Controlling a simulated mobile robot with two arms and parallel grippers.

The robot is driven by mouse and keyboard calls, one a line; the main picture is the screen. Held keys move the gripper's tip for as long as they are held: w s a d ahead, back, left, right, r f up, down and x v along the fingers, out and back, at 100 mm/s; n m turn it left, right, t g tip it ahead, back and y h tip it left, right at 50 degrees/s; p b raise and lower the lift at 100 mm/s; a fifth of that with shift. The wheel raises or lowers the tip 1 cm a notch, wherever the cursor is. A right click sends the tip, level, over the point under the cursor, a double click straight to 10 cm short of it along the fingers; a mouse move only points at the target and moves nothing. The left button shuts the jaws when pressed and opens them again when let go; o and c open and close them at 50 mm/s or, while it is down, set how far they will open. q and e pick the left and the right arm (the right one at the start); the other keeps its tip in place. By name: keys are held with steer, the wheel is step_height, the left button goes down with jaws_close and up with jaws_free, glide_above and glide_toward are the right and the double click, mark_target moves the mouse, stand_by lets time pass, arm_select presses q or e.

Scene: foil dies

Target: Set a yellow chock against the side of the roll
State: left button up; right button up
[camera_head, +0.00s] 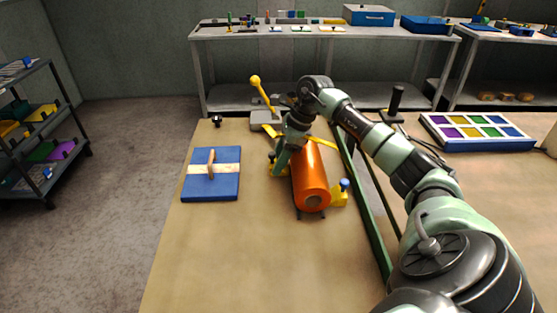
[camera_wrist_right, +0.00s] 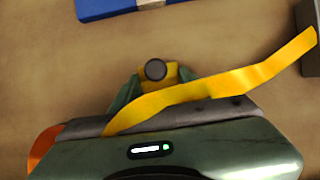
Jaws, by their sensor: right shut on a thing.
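The orange roll (camera_head: 310,178) lies on the wooden table, its round end facing me; an edge of it shows in the right wrist view (camera_wrist_right: 42,150). One yellow chock (camera_head: 339,197) with a blue knob stands at the roll's right side. My right gripper (camera_head: 279,166) is at the roll's left side. It is shut on another yellow chock (camera_wrist_right: 172,75), whose round dark knob shows from above between the fingers. The gripper partly hides this chock in the head view, so I cannot tell whether it touches the roll. My left gripper is out of view.
A blue board (camera_head: 210,188) with a wooden handle lies to the left. A yellow strip (camera_wrist_right: 215,90) crosses close to my right gripper. A yellow-knobbed lever (camera_head: 262,92) stands behind the roll. A green rail (camera_head: 366,214) runs to the right. The front table area is clear.

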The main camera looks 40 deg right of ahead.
steer(key=o, duration=1.4)
steer(key=shift+w+d+f, duration=0.15)
steer(key=shift+d+f, duration=0.05)
steer(key=shift+f, duration=0.05)
steer(key=shift+o, duration=0.2)
steer(key=shift+a+r, duration=0.1)
steer(key=shift+r, duration=0.15)
steer(key=v, duration=1.2)
steer(key=shift+b, duration=0.3)
